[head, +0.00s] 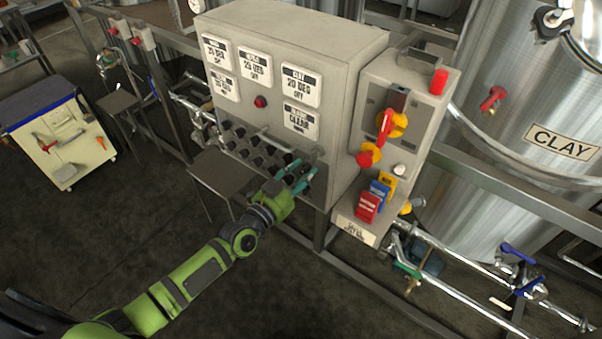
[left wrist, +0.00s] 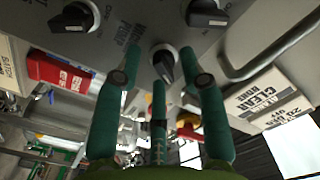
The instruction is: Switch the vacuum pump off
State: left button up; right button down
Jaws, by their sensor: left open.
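The grey control cabinet (head: 270,110) carries rows of black rotary knobs on its lower front. My left gripper (head: 303,174) is at the right end of these knobs, with its teal fingers open. In the left wrist view, a black knob (left wrist: 163,64) with a pointed grip lies between the spread fingertips (left wrist: 160,79). Lettering beside this knob seems to include "PUMP", but it is upside down and partly unreadable. I cannot tell whether any finger touches the knob. In the head view my fingers hide it. My right gripper is in neither view.
More knobs (left wrist: 75,17) and a metal handrail (left wrist: 270,52) are close to the fingers. A side box with a red-and-yellow switch (head: 390,124) and red lockout tags (head: 367,208) stands at right. The clay tank (head: 530,120) is behind it.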

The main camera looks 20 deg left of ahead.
pick_arm(q)
grip_shut()
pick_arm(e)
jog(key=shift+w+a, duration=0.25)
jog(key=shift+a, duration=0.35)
